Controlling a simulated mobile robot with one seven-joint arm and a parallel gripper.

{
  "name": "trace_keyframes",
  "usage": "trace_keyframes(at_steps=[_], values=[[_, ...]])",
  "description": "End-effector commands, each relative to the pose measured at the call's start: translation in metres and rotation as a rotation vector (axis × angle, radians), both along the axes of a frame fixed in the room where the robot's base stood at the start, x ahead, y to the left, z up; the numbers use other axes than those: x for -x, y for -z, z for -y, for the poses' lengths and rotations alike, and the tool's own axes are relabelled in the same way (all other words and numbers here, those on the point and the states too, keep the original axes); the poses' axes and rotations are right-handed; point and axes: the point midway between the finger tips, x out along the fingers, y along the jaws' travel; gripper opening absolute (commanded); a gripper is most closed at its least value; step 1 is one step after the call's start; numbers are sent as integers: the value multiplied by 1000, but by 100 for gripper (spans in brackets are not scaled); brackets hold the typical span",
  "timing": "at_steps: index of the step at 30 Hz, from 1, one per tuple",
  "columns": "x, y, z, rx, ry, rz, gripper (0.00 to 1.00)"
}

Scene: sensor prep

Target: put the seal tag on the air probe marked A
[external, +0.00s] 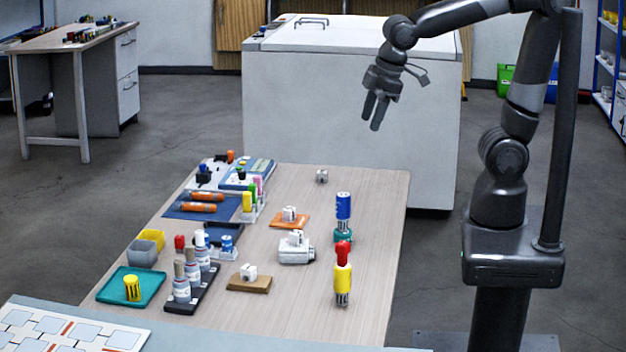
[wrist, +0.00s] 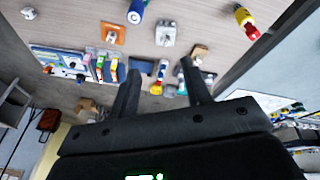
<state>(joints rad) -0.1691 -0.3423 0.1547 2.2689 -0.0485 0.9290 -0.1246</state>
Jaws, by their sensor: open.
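My gripper (external: 373,115) is open and empty, high above the far right of the table; its two fingers also show in the wrist view (wrist: 160,70). No letter A is readable. A blue-and-white upright cylinder (external: 343,206) stands on a teal base at the right. A yellow cylinder (external: 343,280) with a red top stands nearer. Small white blocks, which I cannot confirm as the seal tag, include one bare on the table (external: 321,176), one on an orange plate (external: 289,214) and one on a brown plate (external: 249,271). A white device (external: 295,250) stands between these plates.
Bottles stand in a dark rack (external: 192,300), left of the brown plate. A teal tray (external: 150,281) holds a yellow cylinder. A blue mat (external: 187,212) holds orange tubes.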

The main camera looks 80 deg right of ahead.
Motion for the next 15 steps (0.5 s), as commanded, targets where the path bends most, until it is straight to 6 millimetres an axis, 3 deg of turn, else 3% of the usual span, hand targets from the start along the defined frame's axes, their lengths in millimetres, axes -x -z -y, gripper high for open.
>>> trace_keyframes(at_steps=[1, 6, 10, 15], values=[[11, -6, 18, -18, 62, 29, 44], [46, -14, 65, -87, 246, 107, 44], [69, -14, 88, -136, 351, 154, 44], [85, -13, 102, -172, 424, 187, 44]])
